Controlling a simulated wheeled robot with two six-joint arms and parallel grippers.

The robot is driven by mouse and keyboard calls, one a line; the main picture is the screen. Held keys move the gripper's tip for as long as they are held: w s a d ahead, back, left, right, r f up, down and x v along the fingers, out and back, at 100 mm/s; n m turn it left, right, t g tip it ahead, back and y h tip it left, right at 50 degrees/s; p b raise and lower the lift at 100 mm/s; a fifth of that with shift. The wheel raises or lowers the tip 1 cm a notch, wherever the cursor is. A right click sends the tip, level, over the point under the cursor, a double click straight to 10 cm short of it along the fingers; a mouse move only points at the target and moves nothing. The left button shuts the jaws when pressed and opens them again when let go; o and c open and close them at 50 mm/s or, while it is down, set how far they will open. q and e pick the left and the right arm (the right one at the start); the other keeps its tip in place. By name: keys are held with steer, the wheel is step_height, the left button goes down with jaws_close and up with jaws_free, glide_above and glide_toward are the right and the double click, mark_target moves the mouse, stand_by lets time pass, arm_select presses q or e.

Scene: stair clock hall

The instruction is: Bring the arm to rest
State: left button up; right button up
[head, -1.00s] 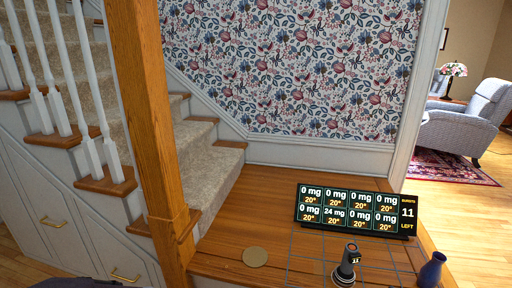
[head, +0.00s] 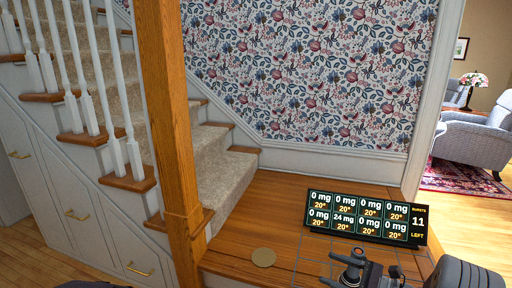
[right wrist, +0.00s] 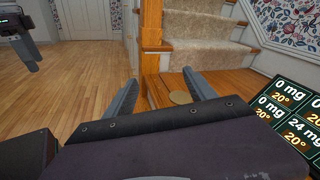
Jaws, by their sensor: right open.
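My right gripper (head: 374,268) is at the bottom of the head view, in front of the display. In the right wrist view its two grey fingers (right wrist: 160,95) are spread apart with nothing between them, so it is open and empty. Beyond the fingers a round tan disc (right wrist: 180,97) lies on the wooden landing; in the head view the disc (head: 263,257) is left of the gripper. The dark hand-held device on the landing's grid is hard to tell apart from my gripper.
A black display (head: 365,217) with dose readings and "11 left" stands on the wooden landing (head: 290,195). A wooden post (head: 165,130) and carpeted stairs (head: 222,170) are at the left. A grey armchair (head: 472,140) stands farther right. Floor (right wrist: 70,85) is clear in the wrist view.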

steer(key=s+a+r+n+g, duration=0.1)
steer(key=s+a+n+g, duration=0.25)
steer(key=a, duration=0.35)
steer(key=s+a+r+n+g, duration=0.1)
steer(key=s+a+n+g, duration=0.25)
steer(key=a, duration=0.35)
steer(key=s+a+f+n+g+h, duration=0.1)
steer(key=s+a+n+g+h, duration=0.15)
steer(key=s, duration=0.25)
steer(key=s+a+f+n+g+h, duration=0.1)
steer(key=s+n+g+h, duration=0.15)
steer(key=s, duration=0.35)
steer(key=s+d+f+n+h, duration=0.3)
steer(key=s+d+n+h, duration=0.1)
steer(key=s+n+h, duration=0.1)
steer(key=w+d+f+n+t+h, duration=0.2)
steer(key=d+f+n+t+h, duration=0.15)
steer(key=d, duration=0.45)
step_height(320, 180, up, 38)
steer(key=p, duration=3.7)
steer(key=shift+s+n, duration=0.15)
steer(key=shift+n, duration=0.2)
steer(key=shift+a, duration=0.1)
